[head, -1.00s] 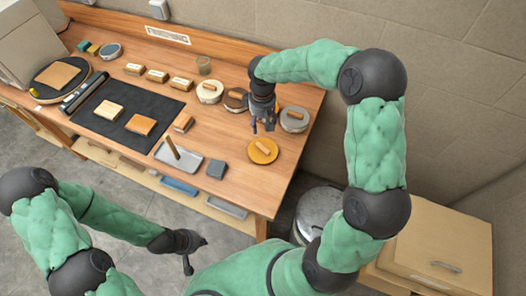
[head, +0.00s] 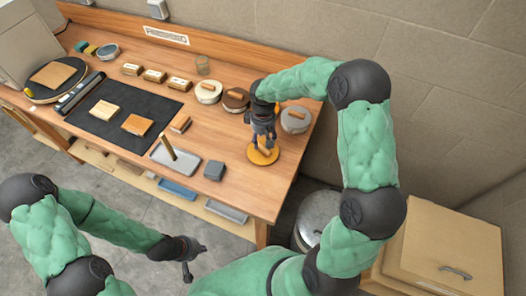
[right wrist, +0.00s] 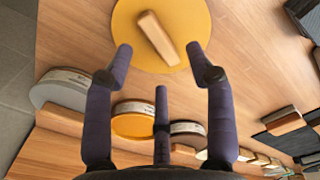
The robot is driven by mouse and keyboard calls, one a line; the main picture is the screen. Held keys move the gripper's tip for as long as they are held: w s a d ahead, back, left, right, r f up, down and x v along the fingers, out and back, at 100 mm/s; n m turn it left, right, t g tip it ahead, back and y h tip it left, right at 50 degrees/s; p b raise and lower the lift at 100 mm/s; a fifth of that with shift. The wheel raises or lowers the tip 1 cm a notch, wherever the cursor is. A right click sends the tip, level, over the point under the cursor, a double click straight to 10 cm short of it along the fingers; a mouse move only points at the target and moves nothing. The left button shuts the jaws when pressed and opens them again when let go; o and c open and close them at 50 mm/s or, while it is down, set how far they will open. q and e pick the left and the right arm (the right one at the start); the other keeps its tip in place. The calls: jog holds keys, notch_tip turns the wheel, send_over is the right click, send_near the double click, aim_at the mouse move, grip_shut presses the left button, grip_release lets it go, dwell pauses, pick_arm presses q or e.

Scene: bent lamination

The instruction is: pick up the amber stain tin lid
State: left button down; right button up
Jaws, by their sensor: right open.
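The amber stain tin lid is a round yellow disk with a pale wooden bar handle, lying flat on the bench near its right end. In the head view the lid (head: 264,158) is partly covered by my right gripper (head: 262,143), which points down over it. In the right wrist view the lid (right wrist: 190,25) fills the top middle. My right gripper (right wrist: 160,62) is open there, its fingers spread on either side below the handle, with nothing between them. My left gripper (head: 194,260) hangs low in front of the bench, away from the lid; its jaw opening is unclear.
A grey tin (head: 295,120), a brown tin (head: 236,100) and a cream tin (head: 208,91) stand behind the lid. An amber tin (right wrist: 133,121) shows in the right wrist view. A dark grey block (head: 214,170) and a tray (head: 176,160) lie left of the lid.

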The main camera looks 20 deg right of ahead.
aim_at(264, 147)
notch_tip(264, 147, down, 5)
jog(key=shift+s+d+r+b, duration=0.1)
jog(key=shift+d+r+b, duration=0.05)
jog(key=shift+b, duration=0.15)
jog(key=shift+c, duration=0.3)
grip_shut()
jog(key=shift+r, duration=0.1)
